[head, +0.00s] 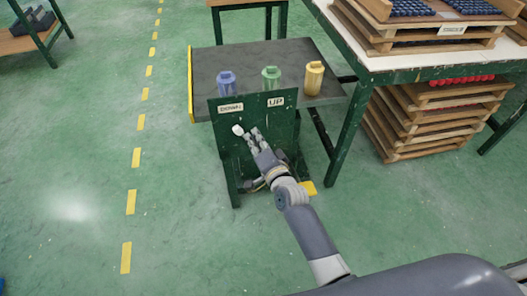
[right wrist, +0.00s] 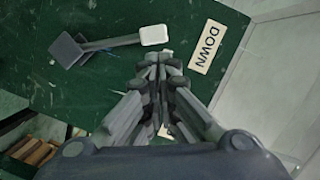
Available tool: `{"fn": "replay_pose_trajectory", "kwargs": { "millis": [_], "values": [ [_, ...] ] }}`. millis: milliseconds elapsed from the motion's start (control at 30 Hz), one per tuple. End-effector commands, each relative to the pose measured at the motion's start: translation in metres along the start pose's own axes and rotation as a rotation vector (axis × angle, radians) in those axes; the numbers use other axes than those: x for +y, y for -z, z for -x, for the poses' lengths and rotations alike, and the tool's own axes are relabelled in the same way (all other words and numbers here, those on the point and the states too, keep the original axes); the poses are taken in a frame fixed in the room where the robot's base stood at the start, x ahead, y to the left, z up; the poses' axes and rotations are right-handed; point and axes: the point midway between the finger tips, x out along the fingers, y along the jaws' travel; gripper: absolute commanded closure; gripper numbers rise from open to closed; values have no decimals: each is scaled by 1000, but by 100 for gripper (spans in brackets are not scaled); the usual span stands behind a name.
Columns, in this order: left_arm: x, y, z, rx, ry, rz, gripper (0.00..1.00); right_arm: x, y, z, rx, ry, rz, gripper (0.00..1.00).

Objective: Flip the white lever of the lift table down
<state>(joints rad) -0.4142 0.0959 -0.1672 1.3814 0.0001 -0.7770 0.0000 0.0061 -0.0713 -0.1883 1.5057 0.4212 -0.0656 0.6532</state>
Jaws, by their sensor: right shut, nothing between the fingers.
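The lift table (head: 300,62) has a dark top and a green front panel (head: 285,118) with a DOWN label (head: 230,108) on the left and an UP label (head: 276,101) on the right. The white lever (head: 238,130) shows its white end just below the DOWN label. In the right wrist view, the lever's white end (right wrist: 154,35) sits on a grey shaft, on the side facing the DOWN label (right wrist: 207,46). My right gripper (head: 254,134) is shut and empty, close beside the white end. I cannot tell whether they touch. My left gripper is out of view.
Blue (head: 227,83), green (head: 271,78) and yellow (head: 314,77) containers stand on the lift table. A workbench (head: 385,62) with wooden trays is at the right, with stacked pallets (head: 405,135) underneath. The green floor (head: 75,170) at left is clear.

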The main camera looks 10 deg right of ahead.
Motion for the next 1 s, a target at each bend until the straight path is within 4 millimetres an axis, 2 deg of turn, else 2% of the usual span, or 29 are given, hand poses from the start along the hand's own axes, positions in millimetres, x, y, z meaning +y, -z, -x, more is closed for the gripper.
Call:
{"fn": "replay_pose_trajectory", "kwargs": {
  "millis": [200,433,633,1000],
  "values": [
    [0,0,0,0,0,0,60,1,0,42,1,-2,0,100],
    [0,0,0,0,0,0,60,1,1,70,2,-1,0,100],
    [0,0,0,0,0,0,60,0,1,78,2,1,0,100],
    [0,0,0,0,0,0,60,0,1,78,2,1,0,100]
  ]
}}
